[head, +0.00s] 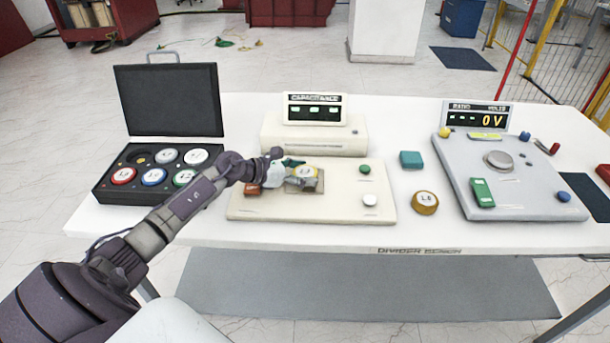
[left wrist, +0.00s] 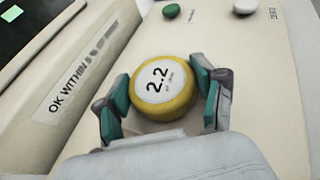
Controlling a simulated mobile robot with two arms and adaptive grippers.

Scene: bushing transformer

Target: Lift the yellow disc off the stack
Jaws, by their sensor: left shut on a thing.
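A yellow-rimmed disc with a white face marked 2.2 (left wrist: 163,85) sits between the fingers of my left gripper (left wrist: 166,98) in the left wrist view. The fingers with green pads press it from both sides. In the head view the disc (head: 306,171) is over a grey square patch on the cream capacitance panel (head: 345,210), with my left gripper (head: 295,176) around it. What lies directly under the disc is hidden, so I cannot tell whether it touches anything below. My right gripper is out of view.
Another yellow-rimmed disc (head: 425,203) lies on the white table right of the panel, near a teal block (head: 411,160). An open black case (head: 155,190) with several discs stands left. The capacitance display (head: 314,108) stands behind; a grey ratio panel (head: 510,205) is right.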

